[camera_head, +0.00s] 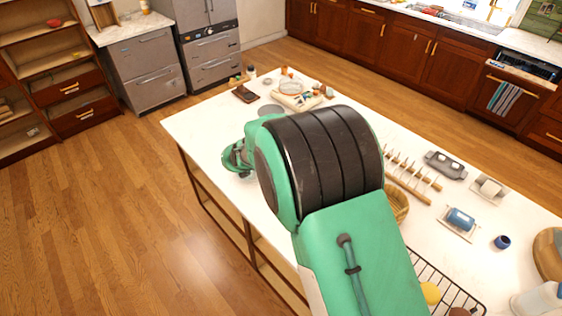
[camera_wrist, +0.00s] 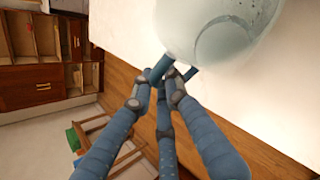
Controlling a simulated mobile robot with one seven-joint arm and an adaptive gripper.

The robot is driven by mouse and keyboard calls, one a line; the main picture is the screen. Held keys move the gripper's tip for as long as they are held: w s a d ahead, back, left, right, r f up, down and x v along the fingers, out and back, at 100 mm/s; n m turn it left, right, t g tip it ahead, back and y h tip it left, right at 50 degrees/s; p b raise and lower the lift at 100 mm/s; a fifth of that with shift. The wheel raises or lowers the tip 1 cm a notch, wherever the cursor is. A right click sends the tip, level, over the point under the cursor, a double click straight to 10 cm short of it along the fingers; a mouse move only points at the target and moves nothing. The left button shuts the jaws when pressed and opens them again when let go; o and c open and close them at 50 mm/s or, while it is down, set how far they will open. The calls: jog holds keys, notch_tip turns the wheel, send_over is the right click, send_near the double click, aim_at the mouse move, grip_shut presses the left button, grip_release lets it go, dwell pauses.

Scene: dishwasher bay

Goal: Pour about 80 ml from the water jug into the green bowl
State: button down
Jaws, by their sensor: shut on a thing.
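In the wrist view, the water jug (camera_wrist: 215,30) is a pale, translucent, rounded vessel at the top. Its blue handle lies between the fingers of my gripper (camera_wrist: 166,82). My gripper's blue jointed fingers are shut on the handle. The jug shows over the white counter edge; I cannot tell its height above it. Its full outline and the water level cannot be made out. In the head view, my green and black arm covers the middle of the counter and hides the jug and fingertips. I cannot make out the green bowl in either view.
The white counter (camera_head: 190,128) holds a wicker basket (camera_head: 398,205), a wooden peg rack (camera_head: 410,172), a grey tray (camera_head: 446,165), a dark blue cup (camera_head: 502,242) and a wire rack (camera_head: 445,283). Small items crowd its far end. Open wooden floor (camera_head: 90,220) lies left.

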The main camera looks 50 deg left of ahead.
jog(key=shift+s+a+f+n+t+h+b, duration=0.3)
jog(key=shift+s+f+t+b, duration=0.4)
jog(key=shift+b, duration=0.6)
jog(key=shift+s+a+f+n+t+b, duration=0.1)
jog(key=shift+s+f+n+t+b, duration=0.5)
jog(key=shift+b, duration=0.65)
jog(key=shift+w+f, duration=0.2)
